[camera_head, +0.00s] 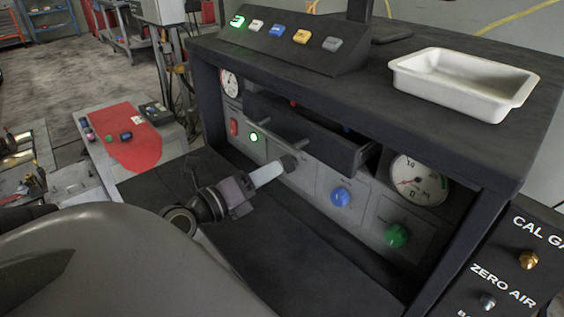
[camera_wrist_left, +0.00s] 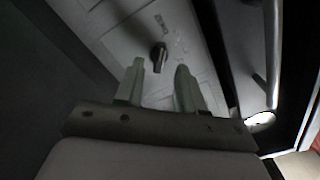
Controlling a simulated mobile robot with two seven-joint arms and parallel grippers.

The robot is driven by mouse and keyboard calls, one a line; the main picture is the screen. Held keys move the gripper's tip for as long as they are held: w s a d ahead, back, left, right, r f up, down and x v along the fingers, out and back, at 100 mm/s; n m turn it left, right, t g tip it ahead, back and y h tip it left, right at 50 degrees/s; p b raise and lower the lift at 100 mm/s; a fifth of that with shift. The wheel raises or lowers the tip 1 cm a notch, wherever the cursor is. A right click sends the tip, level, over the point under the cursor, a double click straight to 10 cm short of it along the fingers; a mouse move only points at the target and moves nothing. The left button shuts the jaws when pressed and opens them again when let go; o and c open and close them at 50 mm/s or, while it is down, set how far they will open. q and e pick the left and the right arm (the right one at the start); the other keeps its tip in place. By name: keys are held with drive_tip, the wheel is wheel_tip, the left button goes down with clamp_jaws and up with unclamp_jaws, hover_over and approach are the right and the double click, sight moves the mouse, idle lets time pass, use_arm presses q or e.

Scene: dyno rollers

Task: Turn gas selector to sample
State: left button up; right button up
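The gas selector appears to be a small dark knob (camera_head: 289,162) on the grey front panel, at the tip of my left gripper in the head view. In the left wrist view the dark knob (camera_wrist_left: 158,53) stands ahead of the fingertips, with small, unreadable markings beside it. My left gripper (camera_head: 270,173) reaches toward the panel from the left. In the wrist view its two fingers (camera_wrist_left: 159,75) are apart with nothing held between them. The knob lies roughly in line with the gap; contact cannot be made out. My right gripper is not in view.
A drawer-like black part (camera_head: 315,135) with a bar handle juts out above the knob. A blue knob (camera_head: 341,197), a green knob (camera_head: 397,236) and a gauge (camera_head: 418,181) sit to the right. A lit green lamp (camera_head: 254,137) is to the left. A white tray (camera_head: 462,85) stands on top.

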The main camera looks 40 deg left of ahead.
sight(283, 166)
use_arm(q)
drive_tip(key=shift+w+d+p, duration=0.2)
drive_tip(key=shift+w+p, duration=0.1)
drive_tip(key=shift+w, duration=1.9)
clamp_jaws()
